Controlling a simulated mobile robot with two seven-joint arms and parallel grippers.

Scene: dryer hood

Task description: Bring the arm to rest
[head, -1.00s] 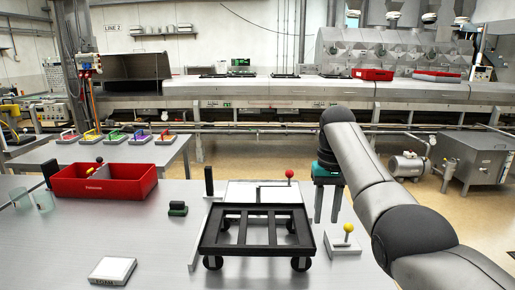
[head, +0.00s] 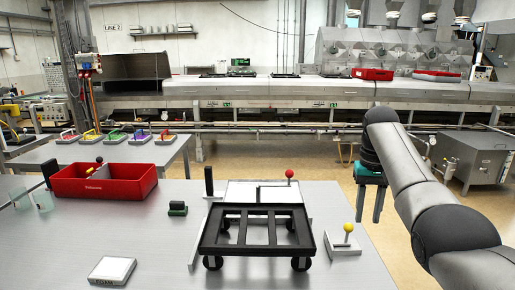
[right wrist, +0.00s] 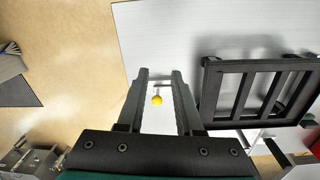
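My right gripper (head: 369,218) hangs with its fingers pointing down, beyond the right edge of the grey table (head: 160,240) in the head view. Its two fingers are apart and nothing is between them; the right wrist view also shows the open gripper (right wrist: 160,75). A yellow-knobbed lever on a small white plate (head: 345,240) stands on the table to the left of the gripper. The yellow knob (right wrist: 157,100) shows through the finger gap in the wrist view, apart from the fingers. My left gripper is not in view.
A black wheeled frame (head: 256,251) and a red-knobbed lever (head: 289,174) stand left of the yellow lever. A red bin (head: 125,190), a small green block (head: 177,208) and a white FOAM block (head: 112,271) are farther left. Floor is open right of the table.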

